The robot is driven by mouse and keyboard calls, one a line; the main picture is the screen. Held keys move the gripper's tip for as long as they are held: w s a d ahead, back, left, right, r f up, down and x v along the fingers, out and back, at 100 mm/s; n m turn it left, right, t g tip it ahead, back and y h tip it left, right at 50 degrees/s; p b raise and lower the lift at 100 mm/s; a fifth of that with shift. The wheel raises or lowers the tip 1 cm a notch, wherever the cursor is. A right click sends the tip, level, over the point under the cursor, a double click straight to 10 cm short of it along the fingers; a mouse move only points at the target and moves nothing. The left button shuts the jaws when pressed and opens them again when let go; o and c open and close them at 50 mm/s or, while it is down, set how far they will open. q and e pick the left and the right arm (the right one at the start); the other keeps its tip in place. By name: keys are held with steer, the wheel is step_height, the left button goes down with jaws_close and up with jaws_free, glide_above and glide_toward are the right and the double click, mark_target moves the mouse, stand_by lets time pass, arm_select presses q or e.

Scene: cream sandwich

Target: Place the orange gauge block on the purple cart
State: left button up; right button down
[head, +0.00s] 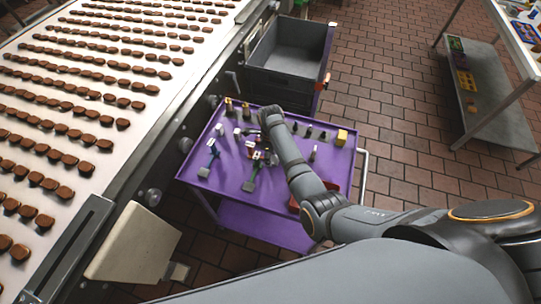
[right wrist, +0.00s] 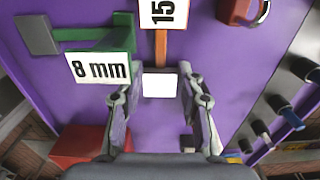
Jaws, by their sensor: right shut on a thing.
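The orange gauge block (right wrist: 161,48) shows in the right wrist view as an orange stem with a white label reading 15 and a pale end between my fingers. My right gripper (right wrist: 160,78) is shut on that pale end. Whether the block touches the surface below cannot be told. In the head view my right gripper (head: 263,138) is over the middle of the purple cart (head: 228,182), among small items; the block is too small to make out there. The cart top also fills the background of the right wrist view (right wrist: 235,75). My left gripper is out of view.
A green gauge block labelled 8 mm (right wrist: 88,34) lies just left of the orange one. A red padlock (right wrist: 238,10) and several dark cylindrical pieces are to the right. A chocolate conveyor (head: 110,60) runs along the left.

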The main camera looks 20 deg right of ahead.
steer(key=c, duration=0.8)
jaws_free()
steer(key=shift+c, duration=0.2)
step_height(320, 180, up, 12)
steer(key=b, duration=0.1)
